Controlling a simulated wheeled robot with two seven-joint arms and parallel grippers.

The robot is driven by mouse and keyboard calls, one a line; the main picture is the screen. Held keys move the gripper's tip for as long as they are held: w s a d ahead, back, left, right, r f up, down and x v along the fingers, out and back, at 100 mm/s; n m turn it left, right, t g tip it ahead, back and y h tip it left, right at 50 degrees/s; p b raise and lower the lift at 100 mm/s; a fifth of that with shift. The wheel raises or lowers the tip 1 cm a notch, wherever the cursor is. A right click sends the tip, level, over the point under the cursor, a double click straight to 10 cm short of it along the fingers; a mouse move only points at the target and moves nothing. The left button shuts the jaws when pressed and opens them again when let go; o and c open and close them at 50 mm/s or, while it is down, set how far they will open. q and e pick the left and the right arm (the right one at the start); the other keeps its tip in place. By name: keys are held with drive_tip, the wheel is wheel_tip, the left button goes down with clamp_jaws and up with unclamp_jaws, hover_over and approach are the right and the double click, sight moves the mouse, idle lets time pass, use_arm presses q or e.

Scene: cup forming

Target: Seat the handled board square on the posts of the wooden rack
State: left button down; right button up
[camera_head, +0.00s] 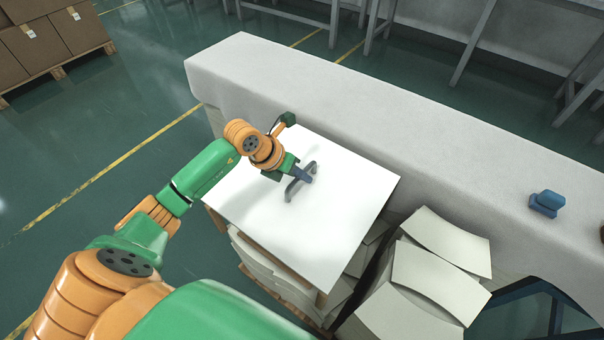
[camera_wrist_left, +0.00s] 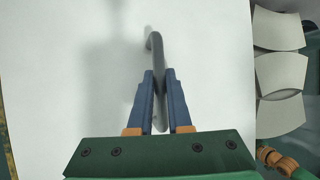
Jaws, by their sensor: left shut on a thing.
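The handled board (camera_head: 335,200) is a white square panel with a grey bar handle (camera_head: 311,168) near its middle. My left gripper (camera_head: 302,176) comes in from the left and is shut on the handle. In the left wrist view the blue fingers (camera_wrist_left: 159,100) close on both sides of the handle (camera_wrist_left: 155,45), and the white board (camera_wrist_left: 60,80) fills most of the picture. The wooden rack (camera_head: 321,299) shows only as a post and edges under the board. Most posts are hidden, so I cannot tell whether the board rests on them. My right gripper is not in view.
A long pale grey bench (camera_head: 400,130) runs behind the board, close to its far edge. Curved white sheets (camera_head: 430,275) are stacked at the right. A blue object (camera_head: 546,203) sits on the bench. Cartons (camera_head: 50,45) stand far left. Green floor is open at left.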

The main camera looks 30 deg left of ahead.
sight(302, 186)
use_arm(q)
wheel_tip(302, 186, down, 3)
drive_tip(key=shift+f+b, duration=0.1)
drive_tip(key=shift+b, duration=0.8)
drive_tip(key=shift+f, duration=0.15)
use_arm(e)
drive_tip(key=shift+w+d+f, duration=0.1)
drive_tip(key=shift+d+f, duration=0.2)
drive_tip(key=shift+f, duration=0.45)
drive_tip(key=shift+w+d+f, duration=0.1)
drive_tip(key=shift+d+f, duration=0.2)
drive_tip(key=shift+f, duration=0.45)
use_arm(q)
drive_tip(key=shift+f+b, duration=0.2)
drive_tip(key=shift+b, duration=0.1)
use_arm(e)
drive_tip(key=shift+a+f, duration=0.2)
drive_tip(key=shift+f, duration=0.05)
use_arm(q)
drive_tip(key=shift+f, duration=0.1)
drive_tip(key=c, duration=0.8)
unclamp_jaws()
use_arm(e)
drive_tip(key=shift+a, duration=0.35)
use_arm(q)
drive_tip(key=shift+o, duration=0.2)
